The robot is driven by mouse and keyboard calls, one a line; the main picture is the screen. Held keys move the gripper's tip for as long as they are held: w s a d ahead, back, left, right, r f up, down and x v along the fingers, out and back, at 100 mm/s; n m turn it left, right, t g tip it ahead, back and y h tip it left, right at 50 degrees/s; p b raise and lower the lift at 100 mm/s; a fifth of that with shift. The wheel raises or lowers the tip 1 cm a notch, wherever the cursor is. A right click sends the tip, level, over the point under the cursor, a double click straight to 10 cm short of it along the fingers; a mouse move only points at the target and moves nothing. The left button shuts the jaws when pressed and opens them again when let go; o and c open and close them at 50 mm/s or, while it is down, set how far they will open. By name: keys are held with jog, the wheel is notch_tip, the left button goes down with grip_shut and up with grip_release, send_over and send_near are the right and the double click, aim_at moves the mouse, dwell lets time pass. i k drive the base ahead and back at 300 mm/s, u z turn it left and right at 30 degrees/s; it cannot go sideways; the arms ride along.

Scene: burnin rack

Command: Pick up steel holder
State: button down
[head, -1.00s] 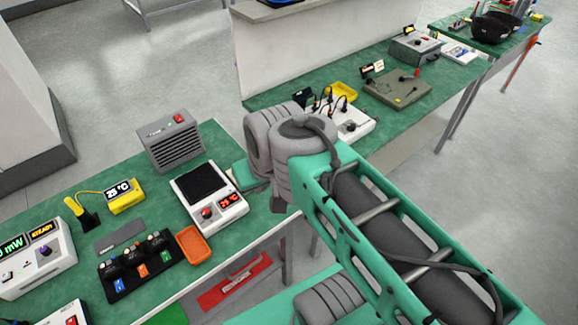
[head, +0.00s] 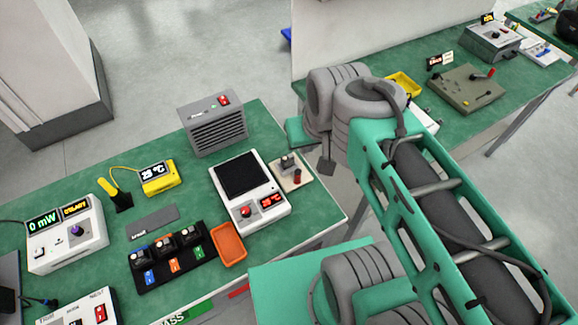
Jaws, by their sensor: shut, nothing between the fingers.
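No part is clearly marked as the steel holder. Three small dark holders with pale tops stand in a black rack (head: 150,283) with blue, orange and green tags. A small metallic piece (head: 288,163) stands on a beige plate (head: 300,183) with a red knob, right of the white hot plate. I cannot tell which of these is steel. My gripper (head: 325,167) shows only as a small grey tip below my arm's joint, beyond the bench's right edge in the picture. It appears shut and empty, apart from all these parts. My arm hides the rest of it.
The white hot plate (head: 262,210), orange tray (head: 229,245), grey fan box (head: 212,122), yellow thermometer (head: 158,177) and white meter (head: 66,236) crowd the green bench. A grey flat plate (head: 152,222) lies behind the rack. Another bench (head: 440,110) stands to the right.

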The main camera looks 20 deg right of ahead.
aim_at(291, 167)
jog(key=k, duration=0.5)
jog(key=u, duration=3.5)
jog(key=k, duration=0.95)
jog(key=z, duration=1.4)
jog(key=i, duration=0.5)
